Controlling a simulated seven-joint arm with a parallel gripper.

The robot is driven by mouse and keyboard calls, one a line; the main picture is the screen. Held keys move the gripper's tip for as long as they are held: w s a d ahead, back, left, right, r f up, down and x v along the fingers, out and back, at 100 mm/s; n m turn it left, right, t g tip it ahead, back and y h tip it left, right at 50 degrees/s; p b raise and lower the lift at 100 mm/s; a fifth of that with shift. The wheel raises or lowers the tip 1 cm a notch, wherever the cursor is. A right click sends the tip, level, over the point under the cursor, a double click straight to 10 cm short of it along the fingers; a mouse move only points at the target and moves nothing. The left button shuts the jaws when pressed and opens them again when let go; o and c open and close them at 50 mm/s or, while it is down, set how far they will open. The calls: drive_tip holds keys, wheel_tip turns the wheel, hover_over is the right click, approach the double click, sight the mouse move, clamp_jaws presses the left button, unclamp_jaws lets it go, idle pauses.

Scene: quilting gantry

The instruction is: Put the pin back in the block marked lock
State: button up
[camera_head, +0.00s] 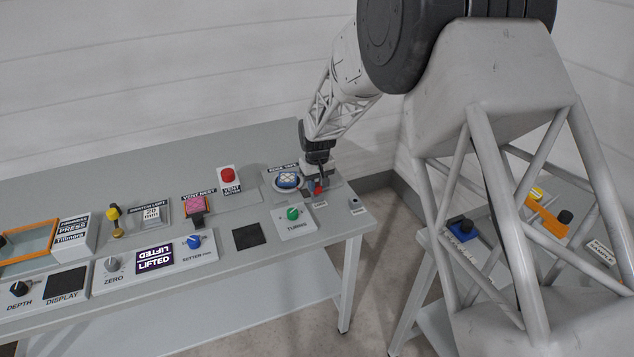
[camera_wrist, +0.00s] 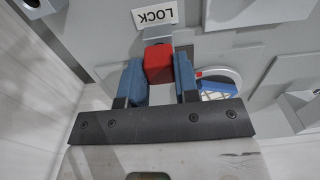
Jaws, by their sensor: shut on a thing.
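My gripper (camera_head: 317,188) is at the right end of the bench, low over the panel. In the wrist view its two blue finger pads (camera_wrist: 158,82) are shut on a red pin head (camera_wrist: 158,62). The red also shows in the head view (camera_head: 318,190). A white label reading LOCK (camera_wrist: 155,14) lies just beyond the pin head. A small grey-blue part (camera_wrist: 154,33) shows between label and pin head, seemingly the lock block. The pin's shaft is hidden, and I cannot tell whether it is in the block.
A small grey block with a dark hole (camera_head: 355,202) stands near the bench's right corner; its label is too small to read. A round dial with a blue and white pad (camera_head: 287,180) is left of my gripper. A green knob (camera_head: 292,213) stands in front.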

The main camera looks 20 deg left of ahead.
sight(317, 184)
drive_tip(key=shift+f, duration=0.3)
drive_tip(key=o, duration=1.1)
drive_tip(key=shift+r, duration=3.9)
